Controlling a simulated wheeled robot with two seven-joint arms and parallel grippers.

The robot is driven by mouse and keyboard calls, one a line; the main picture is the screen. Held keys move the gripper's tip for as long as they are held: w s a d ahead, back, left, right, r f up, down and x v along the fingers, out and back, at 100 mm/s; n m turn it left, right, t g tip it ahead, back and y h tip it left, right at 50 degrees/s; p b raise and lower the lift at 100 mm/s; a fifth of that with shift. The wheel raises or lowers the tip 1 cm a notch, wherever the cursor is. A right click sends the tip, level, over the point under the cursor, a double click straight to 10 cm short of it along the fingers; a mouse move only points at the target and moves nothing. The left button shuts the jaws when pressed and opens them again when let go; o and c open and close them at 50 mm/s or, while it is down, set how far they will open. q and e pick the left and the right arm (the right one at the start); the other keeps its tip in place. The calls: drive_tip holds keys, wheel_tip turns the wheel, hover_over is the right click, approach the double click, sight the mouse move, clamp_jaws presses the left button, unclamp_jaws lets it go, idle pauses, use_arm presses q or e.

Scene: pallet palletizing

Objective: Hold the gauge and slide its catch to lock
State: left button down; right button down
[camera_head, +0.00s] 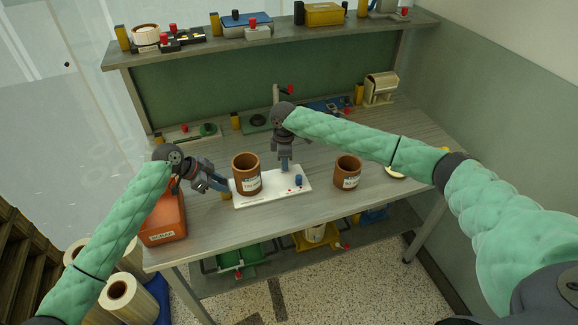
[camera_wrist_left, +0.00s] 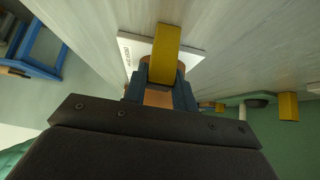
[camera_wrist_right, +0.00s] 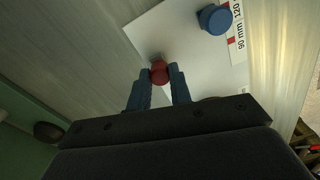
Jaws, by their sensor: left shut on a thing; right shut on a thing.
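The gauge is a white plate (camera_head: 270,197) lying flat on the bench, with a printed scale. It also shows in the right wrist view (camera_wrist_right: 185,35). A blue knob (camera_wrist_right: 215,19) stands on it near the scale; it shows in the head view too (camera_head: 298,180). My right gripper (camera_wrist_right: 160,78) points down at the plate, shut on a red knob (camera_wrist_right: 159,70), which its fingers hide in the head view. My left gripper (camera_head: 226,186) is at the plate's left end, shut on a yellow block (camera_wrist_left: 165,50). Whether that block joins the plate is unclear.
A brown labelled cup (camera_head: 246,172) stands at the plate's left part, close to my left gripper. Another brown cup (camera_head: 347,171) stands to the right. An orange bin (camera_head: 163,225) sits at the bench's left edge. The bench front (camera_head: 270,222) is clear.

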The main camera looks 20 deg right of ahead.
drive_tip(key=shift+a, duration=0.4)
drive_tip(key=c, duration=1.2)
unclamp_jaws()
wheel_tip(320, 180, up, 12)
drive_tip(key=shift+r, duration=0.1)
